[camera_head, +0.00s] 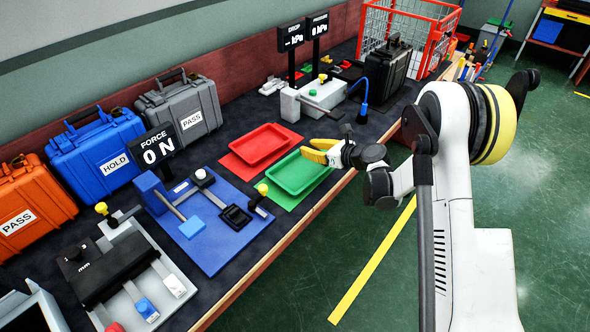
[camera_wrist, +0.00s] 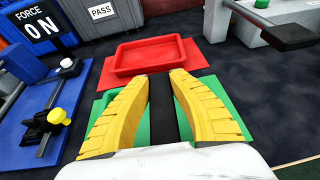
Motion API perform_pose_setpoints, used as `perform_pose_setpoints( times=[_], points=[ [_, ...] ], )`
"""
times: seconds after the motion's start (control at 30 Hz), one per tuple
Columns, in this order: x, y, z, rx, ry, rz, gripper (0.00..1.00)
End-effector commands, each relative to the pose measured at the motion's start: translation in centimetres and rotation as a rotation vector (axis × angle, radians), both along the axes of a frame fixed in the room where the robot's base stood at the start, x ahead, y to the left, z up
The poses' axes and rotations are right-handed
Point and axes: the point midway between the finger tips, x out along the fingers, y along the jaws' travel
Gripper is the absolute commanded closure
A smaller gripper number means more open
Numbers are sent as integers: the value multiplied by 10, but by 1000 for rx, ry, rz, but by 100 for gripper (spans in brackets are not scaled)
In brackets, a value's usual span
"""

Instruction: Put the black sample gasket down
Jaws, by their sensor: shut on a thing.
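My gripper (camera_head: 309,149) is at the near right side of the green tray (camera_head: 300,174), with its yellow fingers pointing left over the tray's edge. The wrist view shows the two fingertips (camera_wrist: 160,76) close together on a dark strip, which I take to be the black sample gasket (camera_wrist: 165,110) seen nearly edge-on. The green tray lies partly hidden behind the fingers in the wrist view. The red tray (camera_head: 264,146) stands beyond it, also in the wrist view (camera_wrist: 150,55). Both trays look empty where visible.
A blue force tester (camera_head: 215,225) with a yellow-knobbed lever stands left of the trays. A grey and white pressure fixture (camera_head: 325,95) stands behind them. Orange, blue and grey cases (camera_head: 185,108) line the wall. The table's front edge runs just below my gripper.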

Motion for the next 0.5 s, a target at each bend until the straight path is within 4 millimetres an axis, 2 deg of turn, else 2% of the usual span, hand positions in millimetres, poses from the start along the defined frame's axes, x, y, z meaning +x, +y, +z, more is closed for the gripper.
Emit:
perform_pose_setpoints(
  times=[0.03,0.2,0.37,0.5],
  points=[
    [-1,14,-13,-1,-1,4,100],
    [-1,44,-30,0,0,1,100],
    [0,54,-35,0,0,-2,100],
    [0,54,-51,0,0,-2,100]
  ],
)
